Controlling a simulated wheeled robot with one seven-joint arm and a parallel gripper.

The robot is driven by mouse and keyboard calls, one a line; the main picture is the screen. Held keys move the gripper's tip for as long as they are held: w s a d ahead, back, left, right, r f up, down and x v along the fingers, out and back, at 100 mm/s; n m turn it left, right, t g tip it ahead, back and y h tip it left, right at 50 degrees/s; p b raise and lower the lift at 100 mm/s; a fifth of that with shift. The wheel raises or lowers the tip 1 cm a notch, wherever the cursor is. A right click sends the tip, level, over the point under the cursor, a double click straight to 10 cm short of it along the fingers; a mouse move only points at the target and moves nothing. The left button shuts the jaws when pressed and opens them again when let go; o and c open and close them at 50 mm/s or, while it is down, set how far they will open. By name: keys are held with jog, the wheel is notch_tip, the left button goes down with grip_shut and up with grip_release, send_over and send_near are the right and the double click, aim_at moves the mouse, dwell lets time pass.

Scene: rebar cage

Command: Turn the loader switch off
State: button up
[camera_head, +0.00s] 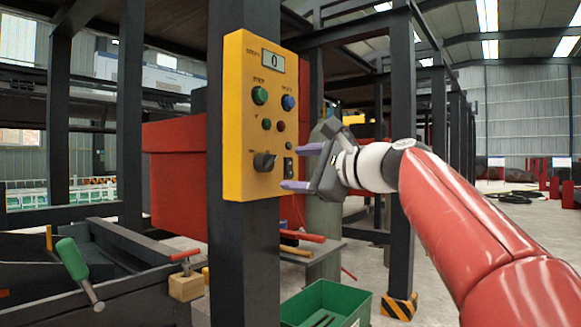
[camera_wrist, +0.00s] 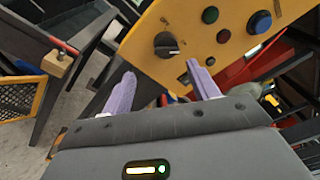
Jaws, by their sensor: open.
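A yellow control panel (camera_head: 245,115) is fixed to a dark steel post. A black rotary knob (camera_head: 264,162) is low on its front, and a small black rocker-like switch (camera_head: 288,168) sits to its right. The labels are too small to read, so I cannot tell which is the loader switch. My gripper (camera_head: 296,167) is open and empty, with purple fingers pointing at the lower panel from the right. In the wrist view the knob (camera_wrist: 167,45) shows beyond the gap between the fingers, its pale mark pointing right. I see no contact with the knob.
Green (camera_head: 260,95) and blue (camera_head: 289,102) buttons, small lamps and a display reading 0 (camera_head: 273,60) are higher on the panel. A green crate (camera_head: 352,302) is below. A green-handled tool (camera_head: 72,259) lies at the left. Dark posts stand behind my arm.

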aim_at(272, 163)
jog(key=shift+y, duration=0.3)
jog(key=x, duration=0.2)
jog(key=p+x, duration=0.1)
jog(key=x, duration=0.2)
jog(key=r+x, duration=0.1)
jog(key=x, duration=0.2)
jog(key=shift+w+d+p, duration=0.1)
jog(key=shift+w+p, duration=0.1)
jog(key=shift+p, duration=0.15)
jog(key=shift+f, duration=0.1)
jog(key=c, duration=0.9)
jog(key=shift+c, duration=0.2)
